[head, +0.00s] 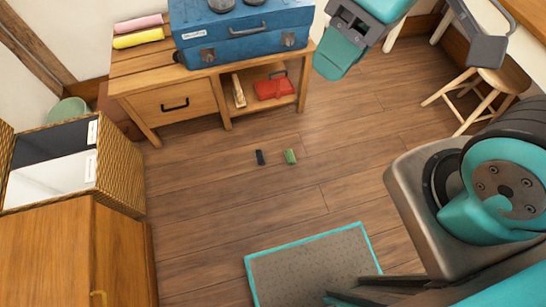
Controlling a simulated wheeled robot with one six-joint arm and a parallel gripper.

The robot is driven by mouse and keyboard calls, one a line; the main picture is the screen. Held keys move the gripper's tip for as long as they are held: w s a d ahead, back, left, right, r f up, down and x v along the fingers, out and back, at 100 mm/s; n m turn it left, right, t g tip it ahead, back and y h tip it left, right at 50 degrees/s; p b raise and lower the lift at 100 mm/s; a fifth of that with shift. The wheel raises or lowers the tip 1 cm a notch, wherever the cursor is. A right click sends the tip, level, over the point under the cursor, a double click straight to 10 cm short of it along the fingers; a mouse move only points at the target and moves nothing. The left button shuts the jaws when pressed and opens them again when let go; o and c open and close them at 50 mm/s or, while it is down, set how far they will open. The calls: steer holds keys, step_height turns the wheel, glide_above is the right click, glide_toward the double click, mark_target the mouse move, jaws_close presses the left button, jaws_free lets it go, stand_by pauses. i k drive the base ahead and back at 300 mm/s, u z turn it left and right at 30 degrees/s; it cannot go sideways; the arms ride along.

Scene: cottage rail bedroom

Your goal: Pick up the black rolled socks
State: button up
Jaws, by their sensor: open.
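A small black roll, which looks like the black rolled socks (260,157), lies on the wooden floor in the middle of the head view. A small green roll (290,156) lies just to its right, apart from it. My gripper (412,52) shows in grey and teal at the top right, partly cut off by the frame edge. Its jaws are open, and I see nothing held in them. In the picture it is above and right of the black roll, well apart from it.
A wooden bench (170,73) holds a blue case (245,35), with a red box (273,88) on its shelf. A wicker hamper (120,165) and cabinet (120,250) stand left. A grey mat (310,265) lies in front; a stool (500,80) stands right. Floor around the rolls is clear.

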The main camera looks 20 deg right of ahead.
mark_target(260, 159)
steer(key=u, duration=0.55)
steer(key=k, duration=0.65)
steer(key=u, duration=0.85)
steer(key=i, duration=1.5)
steer(key=z, duration=1.1)
steer(key=i, duration=0.4)
steer(key=z, duration=0.35)
